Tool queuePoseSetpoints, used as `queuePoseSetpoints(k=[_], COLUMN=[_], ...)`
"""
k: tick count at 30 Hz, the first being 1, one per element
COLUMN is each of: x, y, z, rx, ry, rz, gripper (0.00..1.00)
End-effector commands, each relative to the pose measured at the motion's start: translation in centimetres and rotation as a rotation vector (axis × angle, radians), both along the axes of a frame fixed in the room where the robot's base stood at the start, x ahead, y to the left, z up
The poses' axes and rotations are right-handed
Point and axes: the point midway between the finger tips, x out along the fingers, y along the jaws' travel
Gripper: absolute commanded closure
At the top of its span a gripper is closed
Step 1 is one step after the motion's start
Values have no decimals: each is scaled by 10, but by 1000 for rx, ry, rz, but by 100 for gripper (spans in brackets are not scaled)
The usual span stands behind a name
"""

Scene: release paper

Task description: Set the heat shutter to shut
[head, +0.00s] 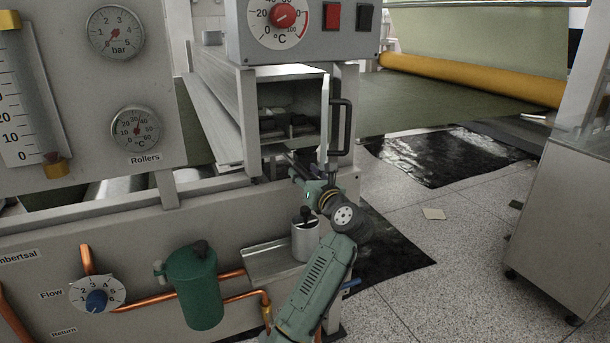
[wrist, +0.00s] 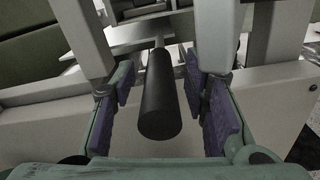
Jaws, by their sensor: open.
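A black cylindrical handle (wrist: 160,105) points toward the camera in the wrist view. I take it to be the shutter's handle; in the head view I cannot make it out clearly behind my gripper. My gripper (head: 300,168) is just below the front of the grey heater box (head: 212,112), whose end is open. In the wrist view the purple-padded fingers of my gripper (wrist: 160,82) stand open on either side of the handle, with a visible gap at both sides. I cannot tell the shutter's position.
A hinged door with a black D-shaped handle (head: 346,128) stands beside the box opening, close above my gripper. A metal pot (head: 305,241) sits below, near my arm. A green canister (head: 192,289) and copper pipes are at lower left.

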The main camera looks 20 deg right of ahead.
Motion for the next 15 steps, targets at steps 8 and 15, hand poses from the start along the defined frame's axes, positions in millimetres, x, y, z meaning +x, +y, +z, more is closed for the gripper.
queuePoseSetpoints(k=[8,15], x=[0,0], y=[0,0], z=[0,0], rx=[0,0], ry=[0,0], rz=[0,0], gripper=[75,91])
